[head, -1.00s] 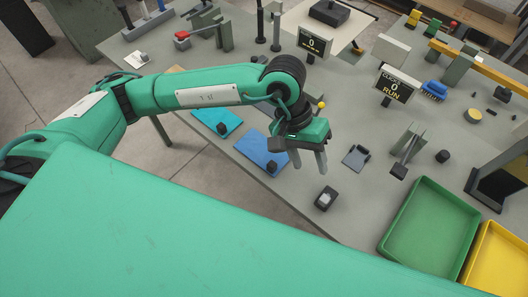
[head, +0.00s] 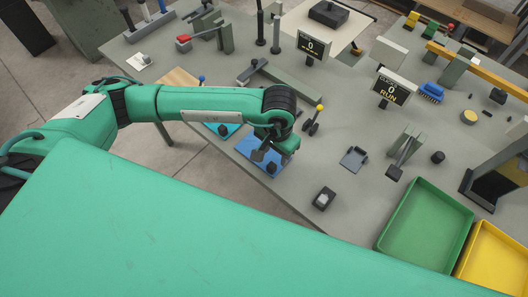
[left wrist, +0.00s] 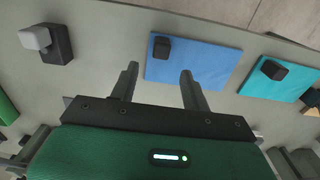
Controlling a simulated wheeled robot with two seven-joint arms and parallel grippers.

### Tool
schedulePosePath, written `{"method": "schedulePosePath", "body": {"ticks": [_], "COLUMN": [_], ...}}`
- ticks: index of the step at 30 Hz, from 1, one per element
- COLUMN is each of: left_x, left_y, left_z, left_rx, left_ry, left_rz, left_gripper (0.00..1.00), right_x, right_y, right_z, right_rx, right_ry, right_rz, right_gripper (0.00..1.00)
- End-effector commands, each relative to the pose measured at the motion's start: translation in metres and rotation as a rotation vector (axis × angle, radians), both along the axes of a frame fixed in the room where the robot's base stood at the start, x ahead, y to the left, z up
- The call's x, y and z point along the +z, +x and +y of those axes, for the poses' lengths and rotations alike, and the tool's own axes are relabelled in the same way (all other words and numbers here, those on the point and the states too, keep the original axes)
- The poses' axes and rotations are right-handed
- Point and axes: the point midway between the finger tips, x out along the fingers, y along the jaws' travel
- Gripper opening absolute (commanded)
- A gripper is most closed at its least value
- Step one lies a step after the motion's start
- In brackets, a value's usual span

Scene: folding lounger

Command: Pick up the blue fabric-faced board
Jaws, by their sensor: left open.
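The blue fabric-faced board (head: 246,146) lies flat on the grey table near its front edge, with a black block-shaped knob (head: 271,168) on it. In the left wrist view the blue board (left wrist: 212,62) lies beyond my fingers, its black knob (left wrist: 162,46) near one corner. My left gripper (head: 265,160) is over the board in the head view, hiding part of it. In the left wrist view the left gripper (left wrist: 158,78) is open with nothing between its fingers. I cannot tell its height above the board. My right gripper is not in view.
A teal board (head: 222,130) with a black knob lies beside the blue one. A black block with a grey top (head: 324,198) stands to the right. Green (head: 383,243) and yellow (head: 462,268) trays are further right. Levers and display signs stand behind.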

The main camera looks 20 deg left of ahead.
Motion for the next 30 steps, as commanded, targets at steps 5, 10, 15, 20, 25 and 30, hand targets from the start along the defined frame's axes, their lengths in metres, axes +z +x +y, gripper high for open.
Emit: {"method": "schedulePosePath", "body": {"ticks": [5,10,15,20,25,30], "left_x": [-0.012,-0.034,-0.048,-0.050,-0.050,-0.050], "left_y": [-0.009,-0.014,-0.013,-0.013,-0.013,-0.013], "left_z": [0.003,0.005,0.005,0.004,0.004,0.004], "left_rx": [0.002,0.003,0.001,0.000,0.000,0.001], "left_ry": [0.001,0.001,0.000,-0.001,-0.001,-0.001], "left_rz": [0.005,0.005,0.002,0.000,0.001,0.001], "left_gripper": [0.47,0.47,0.47,0.47,0.28,0.00], "right_x": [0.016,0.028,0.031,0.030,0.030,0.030], "right_y": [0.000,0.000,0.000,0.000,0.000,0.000], "right_z": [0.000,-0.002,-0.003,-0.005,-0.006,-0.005], "right_rx": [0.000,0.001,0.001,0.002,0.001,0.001], "right_ry": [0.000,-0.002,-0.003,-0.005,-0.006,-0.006], "right_rz": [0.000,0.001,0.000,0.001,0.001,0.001], "right_gripper": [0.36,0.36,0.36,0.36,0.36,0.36]}}
